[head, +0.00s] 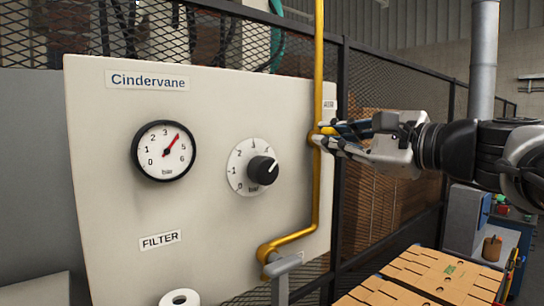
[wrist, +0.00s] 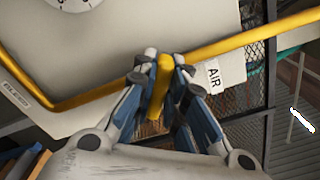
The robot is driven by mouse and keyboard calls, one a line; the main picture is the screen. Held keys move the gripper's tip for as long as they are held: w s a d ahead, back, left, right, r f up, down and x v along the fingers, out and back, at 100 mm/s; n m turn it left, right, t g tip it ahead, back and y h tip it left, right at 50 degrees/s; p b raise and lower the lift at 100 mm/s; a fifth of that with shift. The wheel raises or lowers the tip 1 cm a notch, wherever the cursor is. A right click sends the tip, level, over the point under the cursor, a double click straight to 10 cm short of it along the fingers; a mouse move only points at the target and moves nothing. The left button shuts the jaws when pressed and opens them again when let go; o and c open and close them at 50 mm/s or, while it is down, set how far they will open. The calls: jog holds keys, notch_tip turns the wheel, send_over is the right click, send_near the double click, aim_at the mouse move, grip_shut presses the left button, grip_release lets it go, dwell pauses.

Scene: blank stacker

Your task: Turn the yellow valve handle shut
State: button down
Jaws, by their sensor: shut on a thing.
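The yellow valve handle (wrist: 159,88) is a short bar between the two fingers of my gripper (wrist: 164,62) in the wrist view. The fingers are shut on it from both sides. In the head view my gripper (head: 318,134) reaches in from the right to the yellow pipe (head: 317,195). A bit of the handle (head: 328,130) shows there beside the fingers, lying roughly crosswise to the upright pipe. The pipe also crosses the wrist view (wrist: 250,42) at a slant. The valve body is mostly hidden by the fingers. An AIR label (wrist: 213,76) is close to the right finger.
A pale panel (head: 215,235) carries a pressure gauge (head: 164,151), its red needle between 3 and 5, and a black knob (head: 262,170). A FILTER label (head: 160,240) is below. Dark mesh fencing (head: 385,100) stands behind.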

jog(key=n+b, duration=0.1)
jog(key=n, duration=0.1)
jog(key=n+b, duration=0.1)
jog(key=b, duration=0.1)
jog(key=shift+f+n, duration=0.3)
jog(key=shift+n, duration=0.1)
jog(key=shift+a+n+b, duration=0.1)
jog(key=shift+n+b, duration=1.35)
jog(key=shift+n, duration=0.25)
jog(key=c, duration=1.6)
grip_release()
jog(key=shift+r, duration=0.1)
jog(key=shift+s, duration=0.15)
jog(key=v, duration=1.2)
